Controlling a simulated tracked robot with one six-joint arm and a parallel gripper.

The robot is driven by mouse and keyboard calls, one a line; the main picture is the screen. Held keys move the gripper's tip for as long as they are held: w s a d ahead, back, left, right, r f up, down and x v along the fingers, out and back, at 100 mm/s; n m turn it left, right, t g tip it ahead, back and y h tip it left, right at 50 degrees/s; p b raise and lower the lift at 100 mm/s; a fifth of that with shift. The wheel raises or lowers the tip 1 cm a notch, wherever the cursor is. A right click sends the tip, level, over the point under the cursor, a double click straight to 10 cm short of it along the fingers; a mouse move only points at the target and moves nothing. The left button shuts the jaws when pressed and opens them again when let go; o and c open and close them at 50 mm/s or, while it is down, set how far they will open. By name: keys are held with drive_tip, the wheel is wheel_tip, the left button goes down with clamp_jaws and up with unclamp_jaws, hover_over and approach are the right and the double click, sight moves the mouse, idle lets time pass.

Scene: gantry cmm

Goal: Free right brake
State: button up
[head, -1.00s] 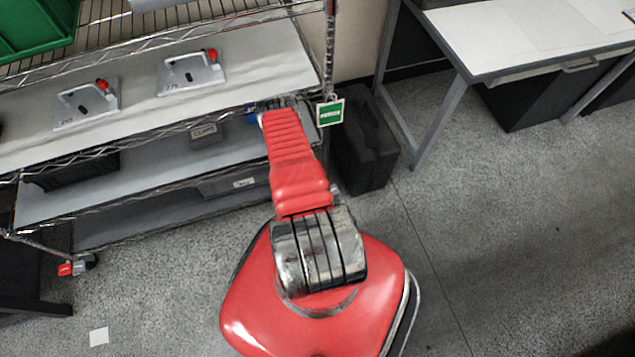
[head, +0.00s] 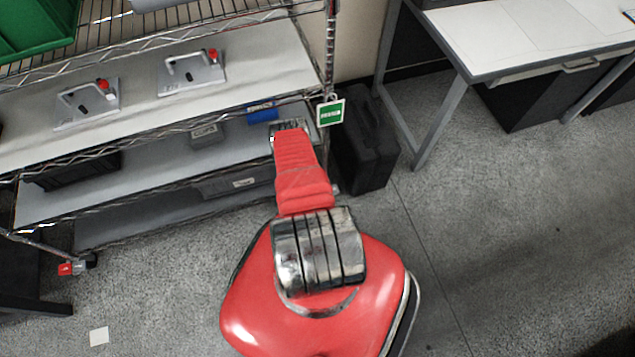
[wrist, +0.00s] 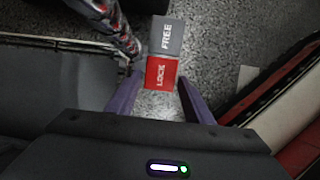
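The right caster's brake shows in the wrist view as a two-part rocker at the foot of a chrome rack post. Its grey FREE half (wrist: 167,37) is farther from me, and its red LOCK half (wrist: 161,73) is nearer. My gripper (wrist: 160,80) is open, with a finger on either side just short of or beside the LOCK half; I cannot tell whether it touches. In the head view my red arm hides the gripper and this brake. The left caster's brake (head: 66,268) shows red at the rack's lower left.
The wire rack's middle shelf (head: 135,95) holds two grey fixtures with red knobs. A green tag (head: 330,112) hangs on the right post (wrist: 112,22). A black case (head: 362,145) stands right of the rack, before a desk (head: 530,35). Floor at right is clear.

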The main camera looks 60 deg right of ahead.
drive_tip(key=c, duration=0.7)
drive_tip(key=shift+s+d+r, duration=0.1)
drive_tip(key=shift+s+r+t+y, duration=0.2)
drive_tip(key=shift+t+y, duration=0.4)
drive_tip(key=shift+y, duration=0.1)
drive_tip(key=shift+r, duration=0.1)
drive_tip(key=shift+s+d+r+t+y, duration=0.1)
drive_tip(key=shift+t+y, duration=0.3)
drive_tip(key=o, duration=0.7)
drive_tip(key=shift+o, duration=0.2)
drive_tip(key=shift+d, duration=0.1)
